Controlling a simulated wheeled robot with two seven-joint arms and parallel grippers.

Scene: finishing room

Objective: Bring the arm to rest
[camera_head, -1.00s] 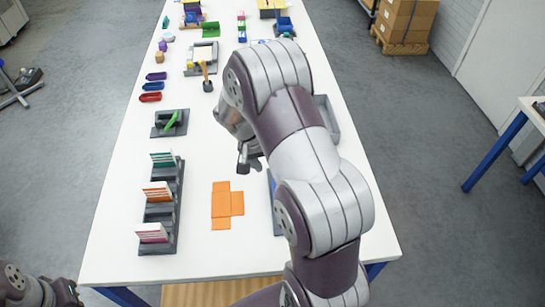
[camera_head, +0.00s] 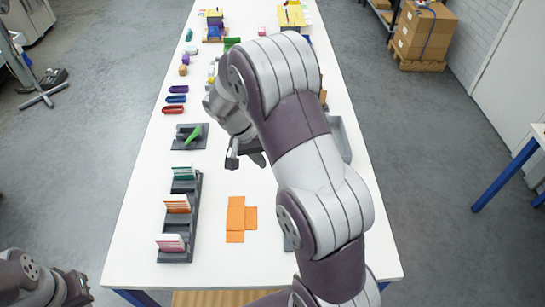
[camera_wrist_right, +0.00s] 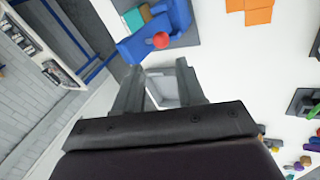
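My right arm reaches up over the white table (camera_head: 130,235) in the head view and covers part of its middle. My right gripper (camera_head: 245,158) hangs above the table with its two fingers apart. In the right wrist view the fingers of the right gripper (camera_wrist_right: 160,85) are spread, with a pale grey surface seen between them and nothing held. My left gripper (camera_head: 77,288) is at the lower left corner, beside the table; its fingers are too small to judge.
Orange pieces (camera_head: 236,220) lie near a dark rack (camera_head: 192,215) holding cards. A green item sits on a dark tray (camera_head: 182,142). A grey tray (camera_head: 342,138) is partly behind my arm. A blue fixture with a red ball (camera_wrist_right: 160,40) shows in the wrist view.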

